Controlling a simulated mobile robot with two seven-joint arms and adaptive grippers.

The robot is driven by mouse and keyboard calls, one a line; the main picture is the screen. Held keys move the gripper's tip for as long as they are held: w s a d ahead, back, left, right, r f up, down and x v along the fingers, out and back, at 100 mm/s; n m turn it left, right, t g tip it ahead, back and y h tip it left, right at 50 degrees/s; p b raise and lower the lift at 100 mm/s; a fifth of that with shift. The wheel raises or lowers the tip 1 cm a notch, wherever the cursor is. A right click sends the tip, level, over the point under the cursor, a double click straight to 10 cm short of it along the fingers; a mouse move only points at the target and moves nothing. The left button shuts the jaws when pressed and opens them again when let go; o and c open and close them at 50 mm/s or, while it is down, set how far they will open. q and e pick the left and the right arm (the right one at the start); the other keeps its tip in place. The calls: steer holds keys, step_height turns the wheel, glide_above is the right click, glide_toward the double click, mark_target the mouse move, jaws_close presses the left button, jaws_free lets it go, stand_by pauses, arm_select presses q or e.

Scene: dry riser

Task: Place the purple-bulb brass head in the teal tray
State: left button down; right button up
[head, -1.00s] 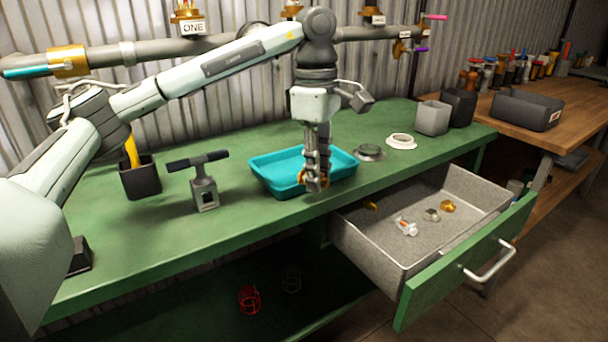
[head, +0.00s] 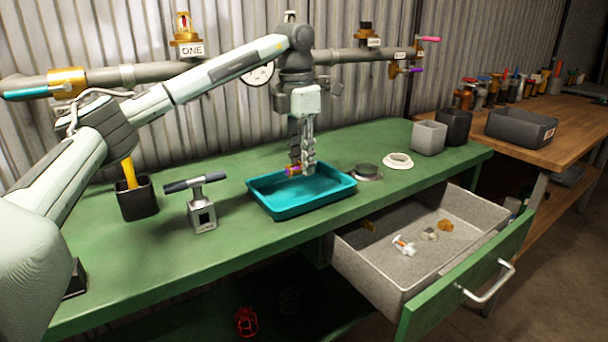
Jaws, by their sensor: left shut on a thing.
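My left gripper (head: 302,168) is shut on the purple-bulb brass head (head: 291,170), a small brass piece with a purple and orange tint at its visible end. The gripper's fingers hide part of it. The gripper points down over the back part of the teal tray (head: 310,207), and the head appears at or just above the level of the tray's back rim. I cannot tell whether it touches the tray. The tray lies on the green bench and its visible floor is empty. My right gripper is not in view.
The grey drawer (head: 375,265) is open at the front right, with several small fittings inside. A T-handled tool (head: 201,210) and a black cup (head: 138,200) stand left of the tray. A dark ring (head: 367,172) and a white ring (head: 398,161) lie to its right. Pipes run behind.

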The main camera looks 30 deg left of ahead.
mark_target(304, 191)
arm_select(q)
steer(key=shift+w+a+f, duration=0.2)
steer(key=shift+w+f, duration=0.25)
steer(key=shift+w, duration=0.3)
steer(key=shift+f, duration=0.25)
step_height(304, 191, down, 3)
steer(key=shift+f, duration=0.35)
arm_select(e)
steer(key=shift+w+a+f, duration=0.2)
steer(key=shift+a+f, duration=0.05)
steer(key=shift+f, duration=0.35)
arm_select(q)
steer(key=c, duration=1.2)
jaws_free()
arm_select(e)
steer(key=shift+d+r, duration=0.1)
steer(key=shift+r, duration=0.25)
